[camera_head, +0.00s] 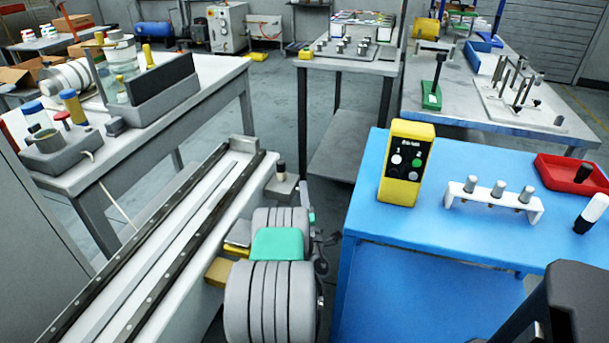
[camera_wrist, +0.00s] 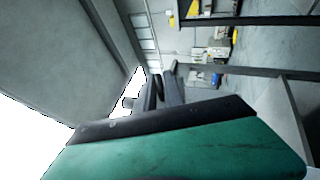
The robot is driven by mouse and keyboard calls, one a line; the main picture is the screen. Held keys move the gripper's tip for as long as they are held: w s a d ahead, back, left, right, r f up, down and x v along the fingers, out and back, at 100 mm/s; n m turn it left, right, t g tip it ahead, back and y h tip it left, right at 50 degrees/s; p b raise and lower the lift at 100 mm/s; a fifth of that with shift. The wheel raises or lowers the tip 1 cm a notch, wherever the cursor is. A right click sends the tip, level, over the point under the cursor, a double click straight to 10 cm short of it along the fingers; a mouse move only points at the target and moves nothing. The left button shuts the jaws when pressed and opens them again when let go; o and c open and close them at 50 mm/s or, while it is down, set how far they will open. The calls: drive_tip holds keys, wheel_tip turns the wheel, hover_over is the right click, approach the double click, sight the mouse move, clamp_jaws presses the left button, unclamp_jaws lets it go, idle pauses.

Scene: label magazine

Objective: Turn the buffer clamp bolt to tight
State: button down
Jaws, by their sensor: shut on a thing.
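In the wrist view, my gripper (camera_wrist: 163,86) shows as two dark fingers close together beyond a green and black body. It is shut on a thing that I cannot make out. In the head view I cannot pick out the fingers. Grey ribbed rolls (camera_head: 270,300) with a teal block (camera_head: 277,243) between them stand at the right side of a pale machine bed (camera_head: 150,250). A dark-topped knob (camera_head: 281,170) stands near the bed's far end. I cannot tell which part is the clamp bolt.
A blue table (camera_head: 400,245) at right holds a yellow control box (camera_head: 406,165), a white rack (camera_head: 490,203) with grey sockets, a red tray (camera_head: 572,175) and a white-and-black handled piece (camera_head: 592,213). Grey benches (camera_head: 350,65) stand behind. Open floor shows between them.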

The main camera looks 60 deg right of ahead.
drive_tip(key=shift+r+m+g+y+p, duration=0.25)
drive_tip(key=shift+m+g+y+p, duration=0.2)
drive_tip(key=shift+p, duration=1.8)
drive_tip(key=shift+f+m+g+y+p, duration=0.25)
drive_tip(key=shift+g+y+p, duration=0.15)
drive_tip(key=shift+p, duration=1.7)
drive_tip(key=c, duration=1.5)
unclamp_jaws()
drive_tip(key=shift+b+v, duration=0.8)
drive_tip(key=shift+v, duration=3.05)
drive_tip(key=shift+r, duration=0.1)
